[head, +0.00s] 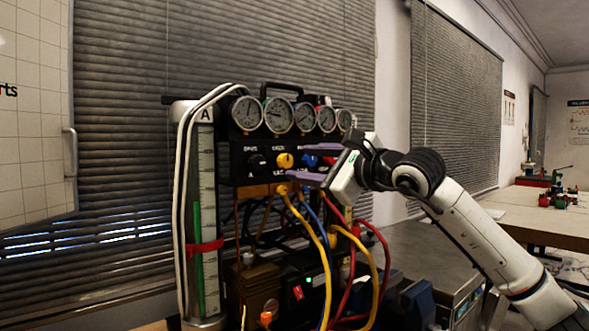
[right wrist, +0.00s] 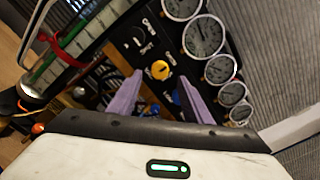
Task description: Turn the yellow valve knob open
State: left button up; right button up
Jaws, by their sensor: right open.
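The yellow valve knob (head: 285,160) is on the black panel of the gauge rig, below the row of dials. It also shows in the right wrist view (right wrist: 160,70), just beyond and between the fingertips. My right gripper (head: 300,163) comes in from the right, with its purple fingers apart, one above and one below the knob's height. In the right wrist view the gripper (right wrist: 160,83) is open and empty, and I see no contact with the knob. A blue knob (head: 310,161) sits just right of the yellow one, partly between the fingers. My left gripper is not in view.
A black knob (head: 256,162) is left of the yellow one. Several round gauges (head: 279,115) line the panel top. Yellow, blue and red hoses (head: 318,232) hang below. A tall scale tube (head: 204,220) stands at the left. A table (head: 540,220) is at the far right.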

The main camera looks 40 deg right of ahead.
jog(key=s+b, duration=0.1)
jog(key=s, duration=0.4)
jog(key=shift+s+d, duration=0.15)
dwell(0.3)
